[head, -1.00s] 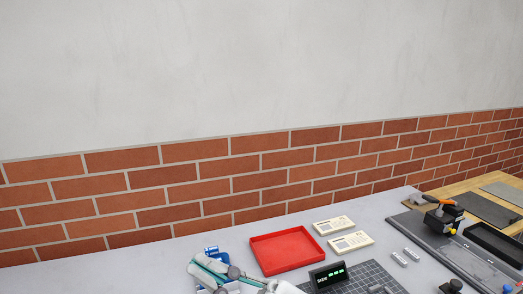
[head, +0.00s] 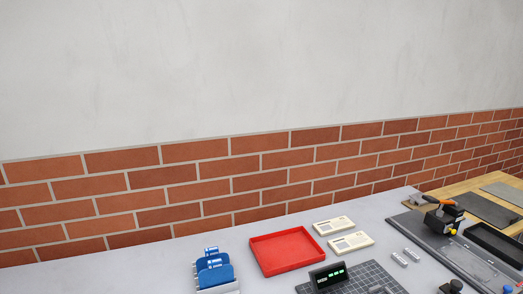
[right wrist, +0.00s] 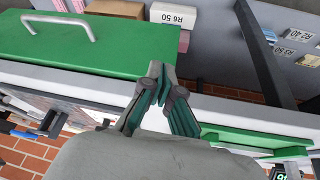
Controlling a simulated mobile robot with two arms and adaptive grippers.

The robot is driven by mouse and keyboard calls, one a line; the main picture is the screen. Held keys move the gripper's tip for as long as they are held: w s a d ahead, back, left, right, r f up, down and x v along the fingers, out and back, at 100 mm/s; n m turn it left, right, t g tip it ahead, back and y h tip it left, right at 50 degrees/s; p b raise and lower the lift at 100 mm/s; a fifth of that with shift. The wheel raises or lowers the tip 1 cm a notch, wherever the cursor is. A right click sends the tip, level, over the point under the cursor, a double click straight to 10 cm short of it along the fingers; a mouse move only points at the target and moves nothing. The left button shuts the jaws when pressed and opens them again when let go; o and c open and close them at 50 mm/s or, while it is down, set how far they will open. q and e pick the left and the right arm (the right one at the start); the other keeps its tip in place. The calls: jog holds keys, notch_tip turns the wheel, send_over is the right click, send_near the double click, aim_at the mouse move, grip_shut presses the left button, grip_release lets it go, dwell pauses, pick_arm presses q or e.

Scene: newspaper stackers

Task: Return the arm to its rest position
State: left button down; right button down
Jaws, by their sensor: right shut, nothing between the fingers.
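My right gripper (right wrist: 160,82) shows in the right wrist view with its dark green fingertips together and nothing between them. It is in front of a green drawer or panel front (right wrist: 85,48) with a metal handle. Whether it touches that front I cannot tell. Neither gripper nor arm shows in the head view.
On the grey table stand a blue and white holder (head: 214,272), a red tray (head: 287,251), two cream booklets (head: 342,234), a dark display with green digits (head: 329,275) and a gridded mat (head: 376,277). A black device (head: 444,217) stands at right. A brick wall (head: 230,180) lies behind.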

jog(key=s+f+g, duration=0.1)
jog(key=s+f, duration=0.2)
jog(key=f, duration=1.2)
jog(key=s+f+g, duration=0.2)
jog(key=s+f, duration=0.1)
jog(key=f, duration=1.2)
jog(key=s+d+f+g, duration=0.1)
jog(key=s+d+f, duration=0.2)
jog(key=s+f, duration=1)
jog(key=shift+s+d+f+n, duration=0.15)
jog(key=shift+s+f+n, duration=0.25)
jog(key=shift+s, duration=0.8)
